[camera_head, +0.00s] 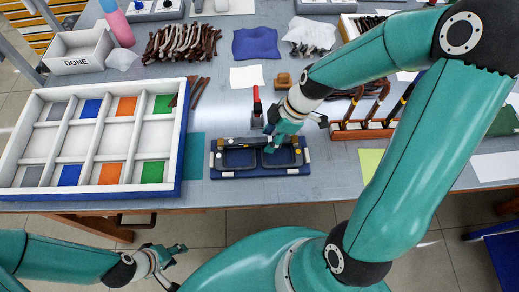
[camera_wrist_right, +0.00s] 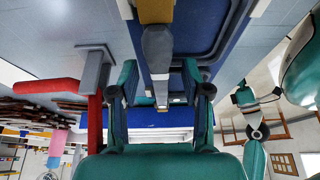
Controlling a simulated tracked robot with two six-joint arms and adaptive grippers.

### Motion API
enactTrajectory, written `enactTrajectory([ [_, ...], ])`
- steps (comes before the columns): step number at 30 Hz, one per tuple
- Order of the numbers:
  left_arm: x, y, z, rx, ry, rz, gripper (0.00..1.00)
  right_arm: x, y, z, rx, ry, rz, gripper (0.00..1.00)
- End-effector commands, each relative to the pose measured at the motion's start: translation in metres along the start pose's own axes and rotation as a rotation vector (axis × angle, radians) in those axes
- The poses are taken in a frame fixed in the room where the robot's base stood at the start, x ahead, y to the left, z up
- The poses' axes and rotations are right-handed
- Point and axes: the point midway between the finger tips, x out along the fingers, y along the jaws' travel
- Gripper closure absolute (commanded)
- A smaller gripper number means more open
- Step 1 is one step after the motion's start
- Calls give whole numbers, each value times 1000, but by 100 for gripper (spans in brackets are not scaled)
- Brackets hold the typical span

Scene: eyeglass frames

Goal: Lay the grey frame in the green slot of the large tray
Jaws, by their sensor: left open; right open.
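The dark grey eyeglass frame (camera_head: 238,159) lies on a blue fixture (camera_head: 262,173) with pale and tan blocks, at the table's front middle. My left gripper (camera_head: 162,256) is open and empty, in front of the table.
A red-handled clamp (camera_head: 257,105) stands just behind the fixture. A wooden rack with tools (camera_head: 365,130) is to the right. A teal mat (camera_head: 194,155) lies between tray and fixture. A DONE box (camera_head: 76,63) stands at back left.

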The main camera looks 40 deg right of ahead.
Motion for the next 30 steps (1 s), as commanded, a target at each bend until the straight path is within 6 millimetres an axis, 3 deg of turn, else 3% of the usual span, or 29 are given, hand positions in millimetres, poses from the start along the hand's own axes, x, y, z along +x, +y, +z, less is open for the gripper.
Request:
enactTrajectory([
  [7, 0, 0, 0, 0, 0, 0, 57, 2, 0, 0, -1, 0, 1, 54],
  [15, 0, 0, 0, 0, 0, 0, 57, 1, 0, 0, -1, 0, 1, 99],
  [30, 0, 0, 0, 0, 0, 0, 57, -2, 1, -2, -2, 1, 3, 100],
])
